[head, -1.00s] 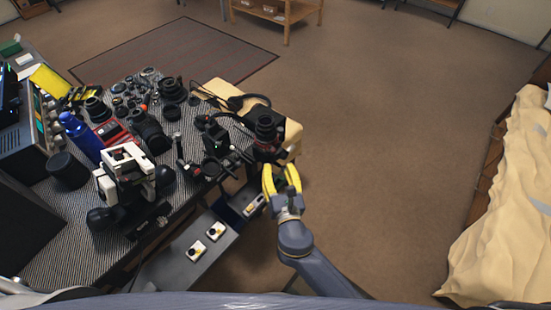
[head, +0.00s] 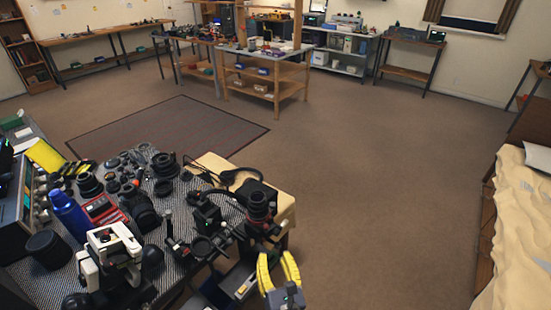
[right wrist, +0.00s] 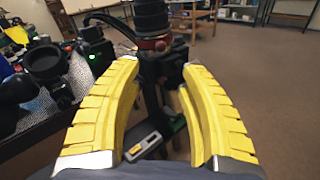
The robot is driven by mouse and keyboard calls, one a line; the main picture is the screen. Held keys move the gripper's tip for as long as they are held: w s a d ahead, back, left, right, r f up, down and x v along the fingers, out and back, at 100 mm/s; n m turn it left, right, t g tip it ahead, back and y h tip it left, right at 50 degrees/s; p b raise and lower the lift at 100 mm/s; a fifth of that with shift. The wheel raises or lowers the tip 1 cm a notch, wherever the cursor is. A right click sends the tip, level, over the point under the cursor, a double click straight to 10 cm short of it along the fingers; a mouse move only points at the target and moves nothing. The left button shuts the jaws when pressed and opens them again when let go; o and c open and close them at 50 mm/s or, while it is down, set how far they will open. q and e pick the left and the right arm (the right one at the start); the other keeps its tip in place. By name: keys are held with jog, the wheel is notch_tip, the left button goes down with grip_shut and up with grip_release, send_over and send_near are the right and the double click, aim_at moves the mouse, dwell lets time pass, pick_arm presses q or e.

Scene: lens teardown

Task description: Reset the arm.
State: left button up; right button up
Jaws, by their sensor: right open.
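My right gripper (head: 279,272) has yellow ridged fingers and is at the lower middle of the head view. In the right wrist view (right wrist: 165,110) its fingers stand apart with nothing held between them. Just beyond the fingertips is a dark upright lens device (head: 260,208) with a reddish ring, at the right corner of the workbench. It also shows at the top centre of the right wrist view (right wrist: 152,18). My left gripper does not show.
The workbench (head: 52,278) at left is crowded with lenses, a blue bottle (head: 68,214), a red meter (head: 103,209) and a white-and-black microscope-like device (head: 112,252). A cloth-covered surface (head: 525,230) stands at right. Open brown floor (head: 380,190) lies between.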

notch_tip(320, 180, down, 18)
jog(key=d+m+g, duration=0.1)
jog(key=m+g, duration=0.4)
jog(key=m, duration=0.5)
jog(key=s+d+f+m+g+h, duration=0.15)
jog(key=s+d+f+m, duration=0.25)
jog(key=f, duration=0.5)
jog(key=s+d+f+m+g, duration=0.2)
jog(key=s+d+f+m, duration=0.15)
jog(key=f, duration=0.65)
jog(key=s+d+f+m+g+h, duration=0.1)
jog(key=s+d+f+m+g, duration=0.3)
jog(key=s+d+f+m, duration=0.75)
jog(key=s+d+f+m+g, duration=0.1)
jog(key=s+d+f, duration=0.1)
jog(key=s, duration=0.5)
jog(key=s+d+f+m+g+h, duration=0.1)
jog(key=s+f, duration=0.3)
jog(key=s, duration=0.4)
jog(key=s+d+f+m+g, duration=0.1)
jog(key=s+d+f, duration=0.2)
jog(key=s, duration=0.5)
jog(key=shift+s+d+f+g, duration=0.2)
jog(key=shift+f+g, duration=0.05)
jog(key=shift+g, duration=0.1)
